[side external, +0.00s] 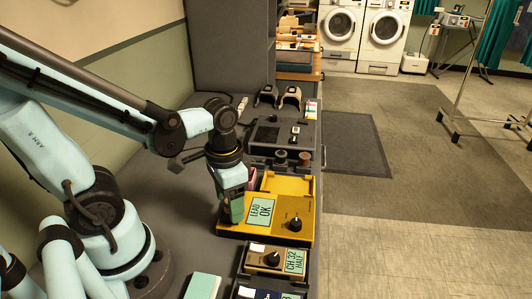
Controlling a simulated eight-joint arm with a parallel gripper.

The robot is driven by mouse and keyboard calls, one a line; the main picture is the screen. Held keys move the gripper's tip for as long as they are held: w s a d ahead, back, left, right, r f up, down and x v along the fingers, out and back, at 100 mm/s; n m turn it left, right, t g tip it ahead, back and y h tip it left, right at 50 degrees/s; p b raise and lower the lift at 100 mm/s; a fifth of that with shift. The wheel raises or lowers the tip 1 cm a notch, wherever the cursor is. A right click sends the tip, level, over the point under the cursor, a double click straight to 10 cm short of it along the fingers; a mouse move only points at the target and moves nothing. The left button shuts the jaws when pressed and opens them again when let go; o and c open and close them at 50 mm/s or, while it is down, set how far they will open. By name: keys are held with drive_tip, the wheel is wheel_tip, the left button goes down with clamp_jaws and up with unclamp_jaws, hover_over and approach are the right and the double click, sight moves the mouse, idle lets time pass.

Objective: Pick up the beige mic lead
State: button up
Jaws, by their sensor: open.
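I cannot make out a beige mic lead for certain in the side external view. My gripper (233,214) points down over the left end of a yellow tester (272,229) with a screen reading "LEAD OK" and a black knob. The gap between its fingertips is hard to see, and nothing shows held in it. The gripper hides part of the counter and the tester's left edge. A small pink thing (252,178) shows just behind the gripper, partly covered.
A tan box (266,259) reading "CH 32 HALF" stands in front of the tester. Behind are two small round pieces (281,157) (304,158), a dark panel (268,134) and two curved dark things (266,95) (290,96). A pale green block (203,286) lies at front left.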

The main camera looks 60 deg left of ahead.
drive_tip(key=c, duration=1.2)
drive_tip(key=shift+r, duration=0.15)
